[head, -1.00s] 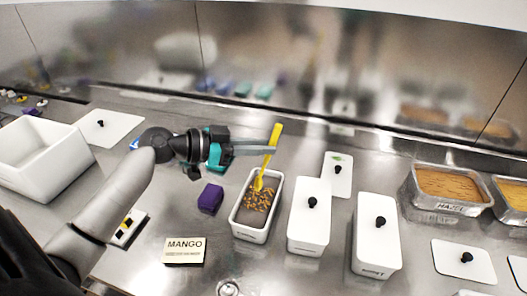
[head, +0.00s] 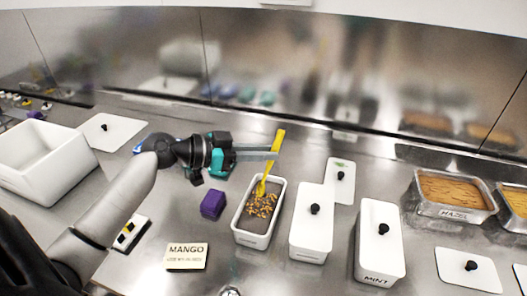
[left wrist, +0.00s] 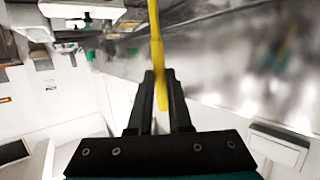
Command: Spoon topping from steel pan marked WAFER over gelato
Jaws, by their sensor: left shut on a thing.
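My left gripper (head: 274,152) is shut on the handle of a yellow spoon (head: 277,143). The spoon stands nearly upright, its lower end at an open white tub (head: 237,225) of brown gelato. Orange-yellow topping bits (head: 262,204) lie on the gelato. I cannot tell whether the spoon touches the gelato. In the left wrist view the yellow handle (left wrist: 157,50) runs between the two dark fingers (left wrist: 160,95). A steel pan (head: 427,208) marked HAZEL, with tan contents, is at the right. Another steel pan (head: 503,218) is cut by the right edge, its label not readable. My right gripper is not in view.
Lidded white tubs (head: 312,250) stand right of the open tub, one marked MINT (head: 368,279). A MANGO card (head: 187,258) and a purple block (head: 213,203) are to its left. A white bin (head: 40,190) is far left. Loose lids (head: 114,131) lie about. A steel wall (head: 300,65) closes the back.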

